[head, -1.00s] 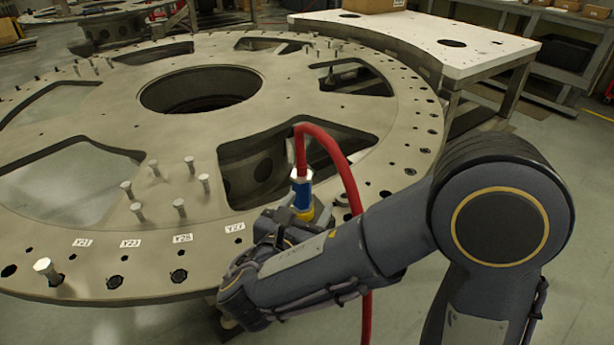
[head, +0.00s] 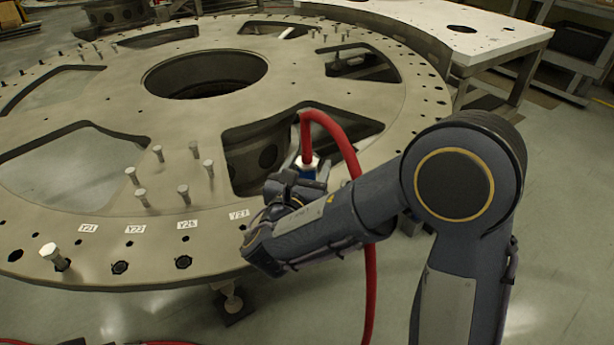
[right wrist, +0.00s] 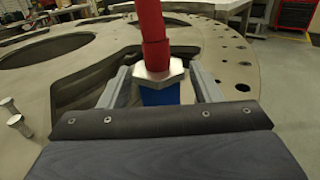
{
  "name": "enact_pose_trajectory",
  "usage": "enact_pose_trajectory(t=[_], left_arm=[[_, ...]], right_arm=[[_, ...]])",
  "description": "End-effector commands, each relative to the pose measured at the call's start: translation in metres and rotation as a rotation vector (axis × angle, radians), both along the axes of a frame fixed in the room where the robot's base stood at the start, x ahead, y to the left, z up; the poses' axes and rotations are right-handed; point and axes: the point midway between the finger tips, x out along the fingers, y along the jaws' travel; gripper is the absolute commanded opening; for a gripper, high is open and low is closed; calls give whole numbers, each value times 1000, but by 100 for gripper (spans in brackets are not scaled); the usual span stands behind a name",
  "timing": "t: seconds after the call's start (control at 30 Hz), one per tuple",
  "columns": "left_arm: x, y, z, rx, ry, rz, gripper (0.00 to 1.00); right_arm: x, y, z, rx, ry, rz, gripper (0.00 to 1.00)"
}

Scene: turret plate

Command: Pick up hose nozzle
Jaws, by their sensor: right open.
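The hose nozzle (head: 308,172) has a blue body with a silver hex collar and a red hose (head: 335,135) rising from its top. In the head view it stands upright near the front rim of the turret plate, its lower part hidden behind my right gripper (head: 296,178). In the right wrist view the nozzle (right wrist: 160,92) sits between the two grey fingers of my right gripper (right wrist: 163,85), with a gap showing on each side. The right gripper is open around it. My left gripper is not in view.
The large round turret plate (head: 110,100) has wide cutouts, a central hole and several upright bolts (head: 187,192) to the left of the nozzle. The red hose loops over and hangs down past my right arm. A white-topped table (head: 440,25) stands at the back right.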

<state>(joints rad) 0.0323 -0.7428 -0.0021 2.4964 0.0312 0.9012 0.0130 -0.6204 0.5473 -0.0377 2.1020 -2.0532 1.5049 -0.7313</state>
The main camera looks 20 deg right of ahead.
Motion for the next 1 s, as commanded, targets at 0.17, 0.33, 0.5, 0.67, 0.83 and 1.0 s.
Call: enact_pose_trajectory(t=[0.17, 0.33, 0.5, 0.67, 0.83, 1.0], left_arm=[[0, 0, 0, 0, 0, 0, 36], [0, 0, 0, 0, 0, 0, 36], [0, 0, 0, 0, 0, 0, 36], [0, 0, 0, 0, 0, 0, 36], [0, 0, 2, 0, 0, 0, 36], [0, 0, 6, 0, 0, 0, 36]], right_arm=[[0, 0, 0, 0, 0, 0, 41], [0, 0, 0, 0, 0, 0, 19], [0, 0, 1, 0, -2, 0, 2], [0, 0, 1, 0, -2, 0, 2], [0, 0, 8, 2, -3, 0, 2], [0, 0, 31, 3, -7, -1, 2]])
